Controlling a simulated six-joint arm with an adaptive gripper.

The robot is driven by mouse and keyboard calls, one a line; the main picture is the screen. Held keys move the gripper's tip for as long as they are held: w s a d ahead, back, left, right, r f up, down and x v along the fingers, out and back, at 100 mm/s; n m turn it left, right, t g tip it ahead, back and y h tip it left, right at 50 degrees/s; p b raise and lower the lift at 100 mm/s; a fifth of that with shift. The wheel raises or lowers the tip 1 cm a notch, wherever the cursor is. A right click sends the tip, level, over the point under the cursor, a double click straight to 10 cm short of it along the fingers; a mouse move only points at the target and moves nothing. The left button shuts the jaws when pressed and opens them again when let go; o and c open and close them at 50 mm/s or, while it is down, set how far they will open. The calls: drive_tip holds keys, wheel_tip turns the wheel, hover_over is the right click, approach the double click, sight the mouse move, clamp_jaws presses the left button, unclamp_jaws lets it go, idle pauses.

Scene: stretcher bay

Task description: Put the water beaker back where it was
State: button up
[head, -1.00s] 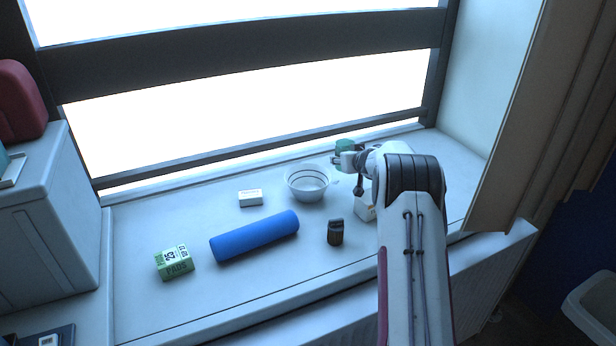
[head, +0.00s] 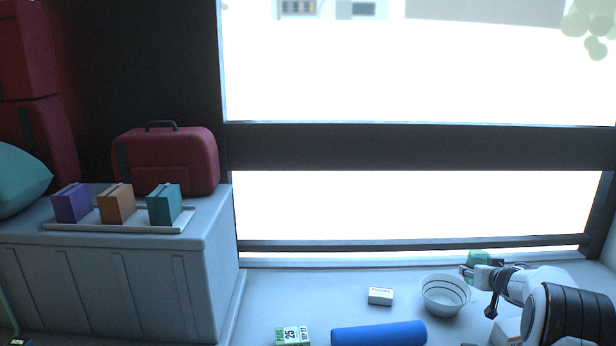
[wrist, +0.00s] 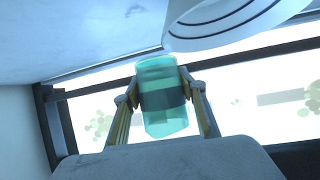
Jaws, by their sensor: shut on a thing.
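The water beaker (wrist: 164,118) is teal and see-through with a darker band, and shows in the middle of the wrist view. My gripper (wrist: 160,88) is shut on it, one finger on each side. In the head view the beaker (head: 479,257) shows as a small teal shape at the window side of the sill, partly hidden by my gripper (head: 472,271). I cannot tell whether its base touches the sill. A white bowl (head: 445,307) with dark lines stands just left of my gripper; its wall also shows in the wrist view (wrist: 225,22).
A small white box (head: 380,297), a blue roll (head: 378,334) and a green-and-white box (head: 292,337) lie on the sill (head: 300,290). A white object (head: 507,330) is partly hidden by my arm. At left, a tray (head: 120,226) with three coloured boxes and a red case (head: 185,160) sit on a cabinet.

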drive_tip(key=s+a+r+n+y, duration=0.15)
drive_tip(key=s+a, duration=0.25)
drive_tip(key=a, duration=0.7)
drive_tip(key=s+a+r, duration=0.3)
drive_tip(key=a, duration=0.8)
drive_tip(key=s+a+r, duration=0.1)
drive_tip(key=s+a, duration=0.9)
drive_tip(key=s, duration=0.3)
drive_tip(key=shift+s, duration=0.35)
drive_tip(key=shift+a, duration=0.1)
